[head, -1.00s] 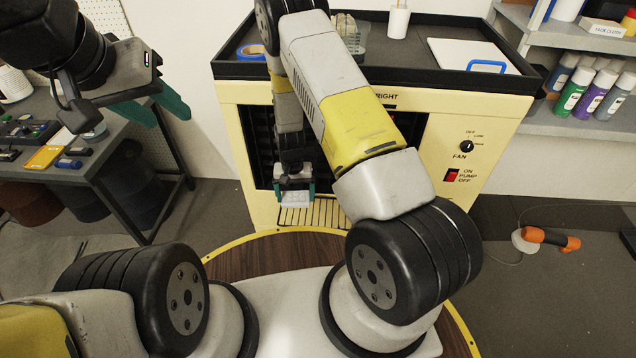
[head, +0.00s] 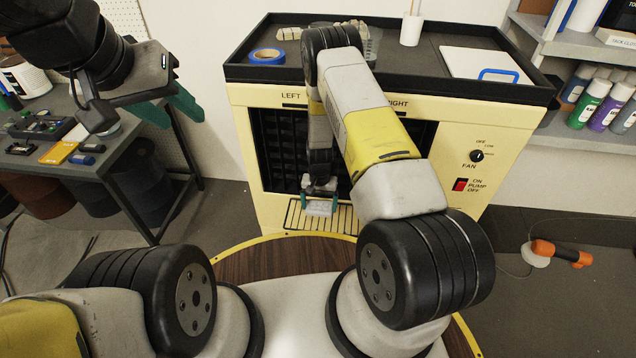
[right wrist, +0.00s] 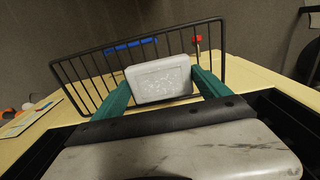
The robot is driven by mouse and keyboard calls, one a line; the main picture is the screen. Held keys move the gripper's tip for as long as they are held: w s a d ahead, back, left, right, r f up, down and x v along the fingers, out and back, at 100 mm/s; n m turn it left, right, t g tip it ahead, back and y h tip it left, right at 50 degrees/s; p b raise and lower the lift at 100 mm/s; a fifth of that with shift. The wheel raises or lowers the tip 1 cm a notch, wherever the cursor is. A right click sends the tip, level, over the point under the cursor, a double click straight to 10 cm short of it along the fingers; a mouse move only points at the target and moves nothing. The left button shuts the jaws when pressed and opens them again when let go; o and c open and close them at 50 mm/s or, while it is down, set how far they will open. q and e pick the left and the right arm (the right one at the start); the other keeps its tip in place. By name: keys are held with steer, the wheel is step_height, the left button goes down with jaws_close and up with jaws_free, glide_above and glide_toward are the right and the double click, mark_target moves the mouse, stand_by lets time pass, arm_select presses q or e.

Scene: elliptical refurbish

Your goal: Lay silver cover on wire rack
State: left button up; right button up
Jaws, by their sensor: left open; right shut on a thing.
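My right gripper (head: 320,194) is shut on the silver cover (head: 320,207), a small pale grey block-like piece with a textured face. In the right wrist view the cover (right wrist: 159,80) sits between the two green fingers (right wrist: 163,88). The wire rack (head: 293,217) juts out low at the front of the cream cabinet. In the right wrist view the rack's black bars (right wrist: 77,80) lie behind and around the cover. I cannot tell whether cover and rack touch. My left gripper (head: 172,108) is open and empty, high at the left, away from the rack.
The cream cabinet (head: 490,130) has a black top tray (head: 440,85) holding blue tape (head: 267,56), a white cup (head: 411,30) and a white panel (head: 470,64). A grey workbench (head: 135,150) stands left. An orange-handled tool (head: 562,252) lies on the floor at right.

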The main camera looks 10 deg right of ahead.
mark_target(324, 206)
steer(key=shift+d, duration=0.55)
steer(key=shift+d+f, duration=0.2)
steer(key=shift+f, duration=0.7)
steer(key=shift+d+f, duration=0.2)
steer(key=shift+f, duration=0.7)
steer(key=shift+f, duration=0.2)
steer(key=o, duration=1.5)
steer(key=shift+r, duration=0.1)
